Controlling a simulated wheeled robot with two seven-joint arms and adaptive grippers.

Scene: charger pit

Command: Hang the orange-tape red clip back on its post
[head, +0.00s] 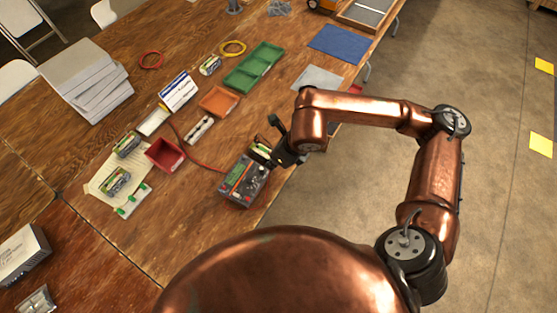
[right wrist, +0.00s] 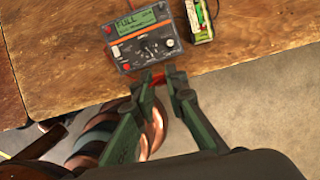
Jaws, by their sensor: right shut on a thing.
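The charger (head: 243,182) is a grey and orange box on the table near its edge. In the right wrist view the charger (right wrist: 140,32) has a screen reading FULL, with small red and dark parts on its face. A green and silver battery (right wrist: 200,20) stands beside it, apart from it. My right gripper (head: 276,142) is beside the charger and battery. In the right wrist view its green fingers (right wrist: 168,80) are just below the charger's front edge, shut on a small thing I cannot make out. I cannot clearly pick out the orange-tape red clip or its post. My left gripper is out of view.
A red bin (head: 164,156), an orange tray (head: 219,101) and a green tray (head: 254,66) sit on the table. A red lead (head: 200,161) runs toward the charger. More batteries lie on paper at left. The floor right of the table is open.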

